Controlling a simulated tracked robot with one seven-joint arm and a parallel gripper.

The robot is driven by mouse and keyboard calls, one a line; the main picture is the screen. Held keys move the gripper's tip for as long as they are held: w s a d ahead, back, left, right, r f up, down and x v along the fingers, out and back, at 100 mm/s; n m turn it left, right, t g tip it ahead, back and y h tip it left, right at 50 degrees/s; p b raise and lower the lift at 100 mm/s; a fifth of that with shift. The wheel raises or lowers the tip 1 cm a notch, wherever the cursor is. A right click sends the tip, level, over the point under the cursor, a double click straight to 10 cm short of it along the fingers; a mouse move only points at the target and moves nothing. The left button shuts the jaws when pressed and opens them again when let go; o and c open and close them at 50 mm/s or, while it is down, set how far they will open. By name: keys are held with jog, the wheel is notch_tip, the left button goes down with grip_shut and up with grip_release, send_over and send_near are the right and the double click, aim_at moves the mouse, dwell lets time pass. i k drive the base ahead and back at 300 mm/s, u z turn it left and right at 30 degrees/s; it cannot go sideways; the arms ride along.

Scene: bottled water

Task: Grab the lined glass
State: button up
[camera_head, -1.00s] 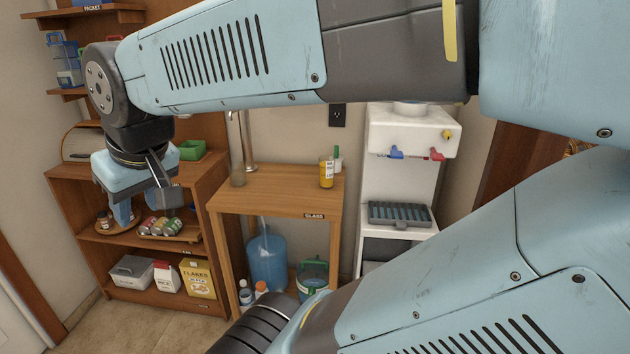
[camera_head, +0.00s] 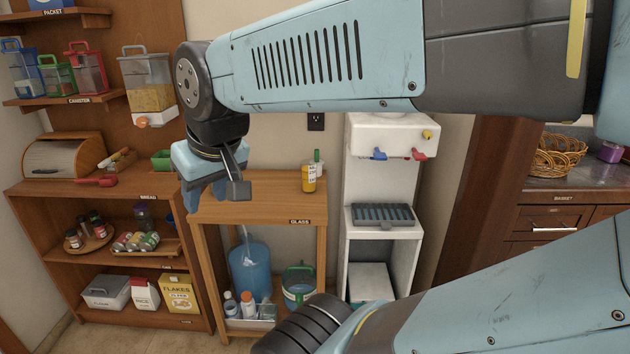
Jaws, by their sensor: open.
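My gripper (camera_head: 205,193) hangs pointing down at the left end of the wooden table labelled GLASS (camera_head: 268,205). Its blue fingers are apart, and I see nothing held between them. No lined glass shows clearly now. A small clear glass stood near the left back of this table in the earlier view, and my gripper and wrist now cover that area. I cannot tell whether it has lines. A yellow labelled container (camera_head: 308,178) stands at the right back of the table, with a green-topped bottle (camera_head: 318,160) close behind it.
A shelf unit (camera_head: 90,192) with jars and a bread box (camera_head: 62,158) stands left. A white water dispenser (camera_head: 390,135) stands right of the table. A large blue water bottle (camera_head: 250,270) is under the table. The table's front middle is clear.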

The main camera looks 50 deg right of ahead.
aim_at(308, 167)
jog(key=z, duration=0.6)
jog(key=i, duration=1)
jog(key=u, duration=0.05)
